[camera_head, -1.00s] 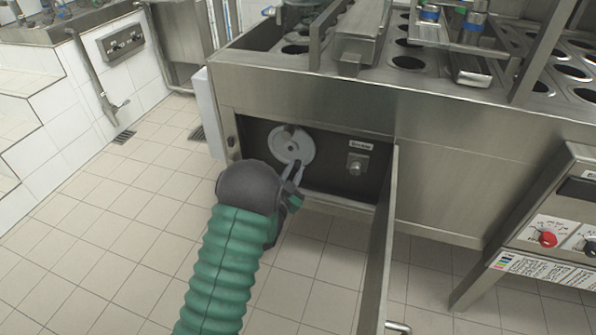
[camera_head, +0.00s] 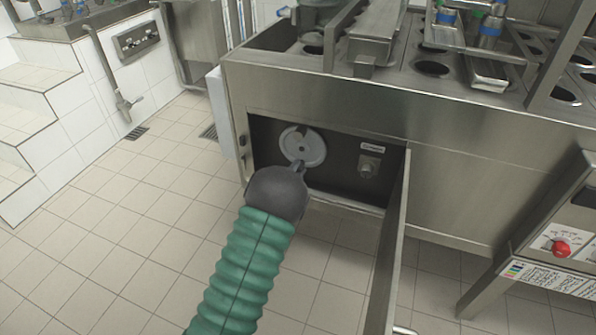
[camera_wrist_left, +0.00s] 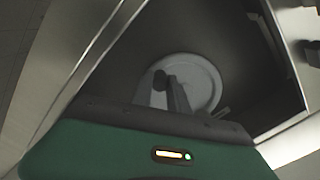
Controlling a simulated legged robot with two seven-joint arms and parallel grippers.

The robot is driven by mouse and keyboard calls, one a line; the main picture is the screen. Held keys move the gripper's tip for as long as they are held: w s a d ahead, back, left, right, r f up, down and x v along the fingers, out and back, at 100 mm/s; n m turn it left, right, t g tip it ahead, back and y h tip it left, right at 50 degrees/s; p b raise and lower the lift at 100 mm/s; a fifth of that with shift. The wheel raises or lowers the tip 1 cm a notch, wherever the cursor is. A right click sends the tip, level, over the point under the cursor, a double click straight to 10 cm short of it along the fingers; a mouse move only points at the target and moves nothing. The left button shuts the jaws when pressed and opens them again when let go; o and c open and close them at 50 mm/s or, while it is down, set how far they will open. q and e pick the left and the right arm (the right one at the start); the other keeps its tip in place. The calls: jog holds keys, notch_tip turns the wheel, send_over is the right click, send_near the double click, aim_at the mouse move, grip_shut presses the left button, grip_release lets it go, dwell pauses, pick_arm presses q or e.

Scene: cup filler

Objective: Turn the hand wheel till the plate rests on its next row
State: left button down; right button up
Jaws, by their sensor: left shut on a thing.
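The hand wheel (camera_head: 303,147) is a pale grey disc in the dark recess at the front of the steel machine. It also shows in the left wrist view (camera_wrist_left: 204,82), partly covered by my fingers. My left gripper (camera_head: 299,166) is at the wheel's lower edge, shut on the wheel's handle; the wrist hides most of the grip. In the left wrist view the fingers (camera_wrist_left: 169,94) lie across the wheel's left part. The plate (camera_head: 405,78) with round holes is on top of the machine, partly covered by steel bars. My right gripper is not in view.
An open steel door (camera_head: 393,250) stands out to the right of the recess. A small knob (camera_head: 367,168) sits right of the wheel. A control panel with a red knob (camera_head: 561,248) is at the far right. Tiled floor (camera_head: 130,240) is clear on the left.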

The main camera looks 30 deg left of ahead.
pick_arm(q)
jog(key=shift+s+f, duration=0.1)
jog(key=shift+f, duration=0.1)
jog(key=c, duration=1.3)
grip_release()
jog(key=shift+r, duration=0.1)
jog(key=p+v, duration=0.4)
jog(key=v, duration=1.2)
jog(key=shift+s, duration=0.4)
